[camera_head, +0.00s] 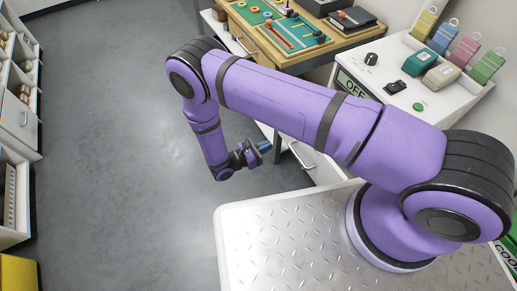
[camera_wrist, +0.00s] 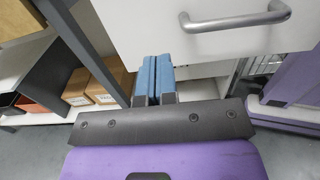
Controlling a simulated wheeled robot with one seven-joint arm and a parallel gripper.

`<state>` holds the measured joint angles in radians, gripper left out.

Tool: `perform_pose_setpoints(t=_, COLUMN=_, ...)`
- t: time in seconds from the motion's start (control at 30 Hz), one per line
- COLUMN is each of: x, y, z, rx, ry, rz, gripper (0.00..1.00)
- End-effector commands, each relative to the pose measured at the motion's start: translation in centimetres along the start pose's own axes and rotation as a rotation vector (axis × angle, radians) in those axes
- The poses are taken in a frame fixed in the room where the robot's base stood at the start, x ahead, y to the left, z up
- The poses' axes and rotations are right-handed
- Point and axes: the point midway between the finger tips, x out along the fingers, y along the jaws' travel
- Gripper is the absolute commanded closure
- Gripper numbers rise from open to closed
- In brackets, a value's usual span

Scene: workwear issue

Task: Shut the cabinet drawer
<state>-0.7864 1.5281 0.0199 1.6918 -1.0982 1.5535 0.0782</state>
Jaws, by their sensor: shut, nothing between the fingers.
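The white cabinet drawer (camera_wrist: 200,42) fills the upper part of the wrist view, with a grey bar handle (camera_wrist: 236,18) on its front. In the head view, the handle (camera_head: 300,156) shows just right of my gripper (camera_head: 264,146). My arm hides most of the drawer there, so how far it stands out is hard to tell. My gripper's blue fingers (camera_wrist: 152,78) are together and empty. They sit at the drawer front's lower edge, left of the handle in the wrist view; whether they touch it is unclear.
A white counter (camera_head: 398,70) with coloured tags and small boxes stands at the right. A wooden workbench (camera_head: 275,50) with tools is behind. Shelves (camera_head: 18,85) line the left. Cardboard boxes (camera_wrist: 103,80) sit on a low shelf beside the cabinet. The grey floor (camera_head: 110,140) is clear.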

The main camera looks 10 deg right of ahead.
Motion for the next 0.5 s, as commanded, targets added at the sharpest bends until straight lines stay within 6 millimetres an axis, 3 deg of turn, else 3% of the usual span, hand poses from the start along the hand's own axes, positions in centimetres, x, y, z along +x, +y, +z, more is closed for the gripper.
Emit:
perform_pose_setpoints(t=0.3, x=5.7, y=0.0, z=0.0, rx=-0.001, ry=0.000, rz=-0.003, gripper=1.00)
perform_pose_setpoints(t=0.5, x=7.8, y=0.0, z=0.0, rx=0.001, ry=0.001, rz=-0.001, gripper=1.00)
